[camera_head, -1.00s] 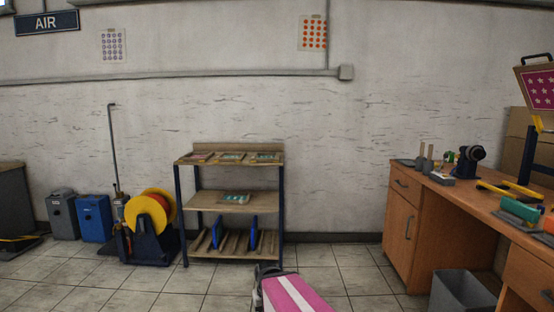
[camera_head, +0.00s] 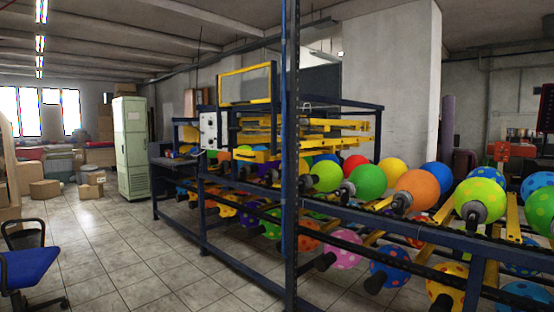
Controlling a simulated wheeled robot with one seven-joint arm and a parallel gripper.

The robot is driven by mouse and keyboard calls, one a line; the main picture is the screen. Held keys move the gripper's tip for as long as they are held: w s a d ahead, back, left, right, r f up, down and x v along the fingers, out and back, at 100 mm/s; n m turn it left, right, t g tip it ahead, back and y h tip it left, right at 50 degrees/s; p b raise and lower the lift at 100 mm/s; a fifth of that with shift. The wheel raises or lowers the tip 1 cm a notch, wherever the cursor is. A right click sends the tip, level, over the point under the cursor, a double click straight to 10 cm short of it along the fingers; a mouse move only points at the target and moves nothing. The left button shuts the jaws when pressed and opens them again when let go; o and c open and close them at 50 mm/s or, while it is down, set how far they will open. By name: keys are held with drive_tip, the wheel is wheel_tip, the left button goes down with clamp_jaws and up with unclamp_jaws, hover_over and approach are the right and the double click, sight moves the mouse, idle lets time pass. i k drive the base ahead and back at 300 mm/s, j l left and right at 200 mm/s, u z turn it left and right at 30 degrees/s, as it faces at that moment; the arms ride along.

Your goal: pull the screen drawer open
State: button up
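I cannot make out the screen drawer in the head view. My gripper is not in view. A balloon printing machine fills the middle and right, with a dark blue frame (camera_head: 291,190) and yellow arms (camera_head: 330,124). A grey panel in a yellow frame (camera_head: 246,84) stands upright on top of it. A white control box (camera_head: 209,130) is mounted on its left part. Any drawer on the machine is hidden or too small to tell.
Several colourful balloons, such as an orange one (camera_head: 417,189), sit on holders along the machine. A blue chair (camera_head: 35,268) stands at lower left. A green cabinet (camera_head: 131,147) and cardboard boxes (camera_head: 45,190) are behind. The tiled floor (camera_head: 115,245) between is free.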

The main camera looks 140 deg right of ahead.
sight(261, 157)
drive_tip(key=z, duration=4.7)
drive_tip(key=i+u, duration=0.15)
drive_tip(key=i, duration=1.35)
